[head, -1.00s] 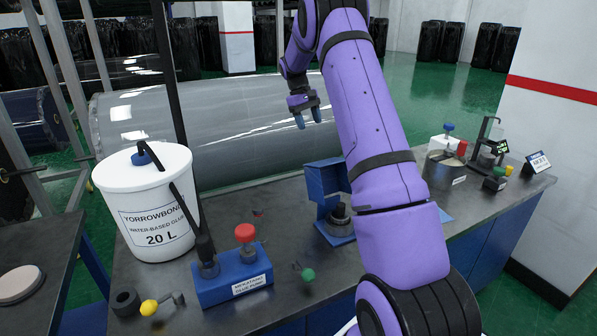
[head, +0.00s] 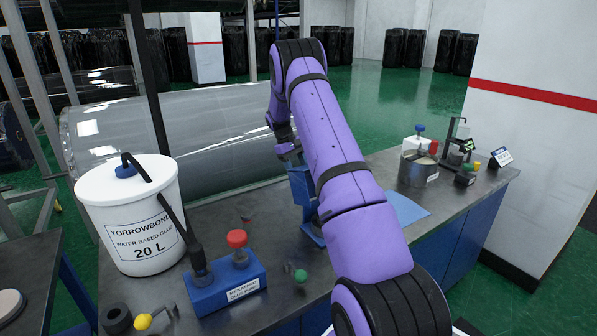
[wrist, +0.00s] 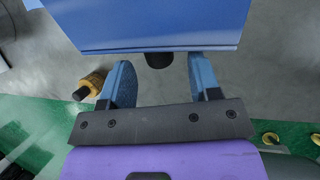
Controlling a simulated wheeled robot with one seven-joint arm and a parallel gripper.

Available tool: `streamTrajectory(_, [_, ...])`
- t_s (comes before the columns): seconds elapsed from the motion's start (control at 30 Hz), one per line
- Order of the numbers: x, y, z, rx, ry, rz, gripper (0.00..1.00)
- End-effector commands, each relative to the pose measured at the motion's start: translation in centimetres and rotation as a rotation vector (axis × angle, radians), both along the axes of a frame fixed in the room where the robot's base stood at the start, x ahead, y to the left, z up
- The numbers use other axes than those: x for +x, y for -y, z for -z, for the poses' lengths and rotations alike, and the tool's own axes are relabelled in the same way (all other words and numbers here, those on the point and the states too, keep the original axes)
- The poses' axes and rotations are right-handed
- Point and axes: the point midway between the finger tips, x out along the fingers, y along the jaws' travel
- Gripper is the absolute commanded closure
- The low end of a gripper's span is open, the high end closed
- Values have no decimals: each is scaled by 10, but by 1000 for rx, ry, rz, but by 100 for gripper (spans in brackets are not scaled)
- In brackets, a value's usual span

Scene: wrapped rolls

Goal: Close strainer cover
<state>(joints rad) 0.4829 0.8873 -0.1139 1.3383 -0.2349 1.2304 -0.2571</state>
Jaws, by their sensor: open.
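The blue strainer (head: 303,192) stands on the workbench near the middle of the head view, with its upright cover showing. My arm hides much of it, including most of its base. My gripper (head: 287,150) is at the top of the cover in the head view. In the wrist view, my gripper (wrist: 162,75) is open, with two blue fingers apart and nothing held between them. A blue panel (wrist: 155,25), apparently the cover, lies just ahead of the fingertips. A dark round part (wrist: 159,60) shows under its edge between the fingers. I cannot tell whether the fingers touch the panel.
A white glue bucket (head: 130,215) and a blue pump block (head: 228,283) with a red knob stand left of the strainer. A metal pot (head: 417,170) and small instruments stand right. A large grey wrapped roll (head: 210,128) lies behind the workbench (head: 455,203).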

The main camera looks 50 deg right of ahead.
Motion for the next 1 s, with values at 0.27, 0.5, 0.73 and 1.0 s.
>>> streamTrajectory(0.27, [-9, 2, 20, -1, 1, -1, 43])
streamTrajectory(0.5, [-9, 2, 21, -1, 1, -1, 43])
streamTrajectory(0.73, [-9, 2, 21, -1, 1, -1, 85])
streamTrajectory(1.0, [-10, 3, 20, -3, 7, 0, 100])
